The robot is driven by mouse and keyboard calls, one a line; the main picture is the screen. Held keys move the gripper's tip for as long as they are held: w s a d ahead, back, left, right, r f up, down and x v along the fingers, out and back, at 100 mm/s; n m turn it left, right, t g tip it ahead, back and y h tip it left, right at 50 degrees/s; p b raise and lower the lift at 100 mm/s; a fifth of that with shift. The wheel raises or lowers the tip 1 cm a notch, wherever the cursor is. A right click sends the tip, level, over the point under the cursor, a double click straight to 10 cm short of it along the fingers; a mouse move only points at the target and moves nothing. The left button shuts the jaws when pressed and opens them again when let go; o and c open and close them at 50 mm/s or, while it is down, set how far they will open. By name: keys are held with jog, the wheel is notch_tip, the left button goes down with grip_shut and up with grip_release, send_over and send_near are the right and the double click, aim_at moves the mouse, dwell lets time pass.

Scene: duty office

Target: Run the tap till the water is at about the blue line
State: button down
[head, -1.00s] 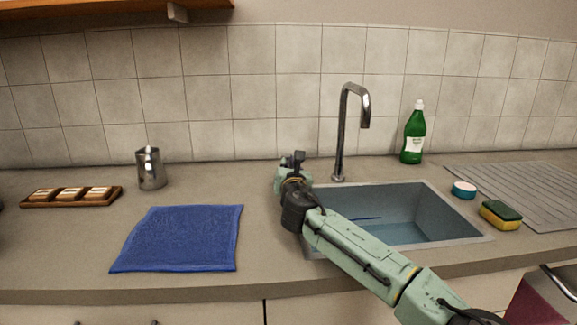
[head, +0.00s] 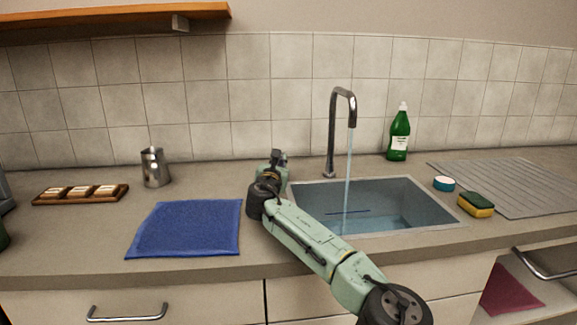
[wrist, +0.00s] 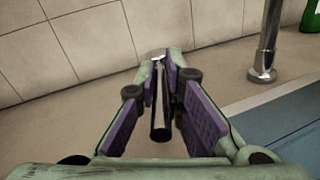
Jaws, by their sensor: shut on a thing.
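The tap (head: 333,130) stands behind the sink, and a stream of water (head: 348,175) falls from its spout into the basin. The sink (head: 420,190) holds water (head: 385,222), with a short dark blue line (head: 348,212) on its far wall. The water's surface looks just below or close to the line; the exact gap is hard to tell. My gripper (head: 279,158) is at the counter left of the tap. In the wrist view my gripper (wrist: 165,92) is shut on a slim metal tap lever (wrist: 158,112). The lever is hidden in the head view.
A green bottle (head: 399,135) stands right of the tap. A blue-and-white round tub (head: 444,183) and a sponge (head: 476,204) lie right of the sink, before the drainer (head: 515,190). A blue cloth (head: 187,228), metal jug (head: 154,168) and wooden tray (head: 122,188) are at left.

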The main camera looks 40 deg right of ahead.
jog(key=shift+w+a+r+m+g+h, duration=0.15)
jog(key=shift+r+m+g+h, duration=0.1)
jog(key=shift+m+g+h, duration=0.3)
jog(key=m+g+h, duration=0.1)
jog(key=w+m+g+p, duration=0.1)
jog(key=a+m+g+h, duration=0.1)
jog(key=g, duration=0.1)
jog(key=shift+w+r+h, duration=0.1)
jog(key=shift+w+h, duration=0.15)
jog(key=shift+h, duration=0.1)
jog(key=shift+w+a+m+g+h+p, duration=0.1)
jog(key=shift+w+m+g+h+p, duration=0.1)
jog(key=shift+m+g+h+p, duration=0.45)
jog(key=shift+w+a+m+g+h+p, duration=0.15)
jog(key=shift+m+g, duration=0.25)
jog(key=shift+g, duration=0.5)
jog(key=shift+d, duration=0.1)
jog(key=c, duration=1.7)
grip_release()
jog(key=shift+f, duration=0.25)
notch_tip(320, 180, up, 10)
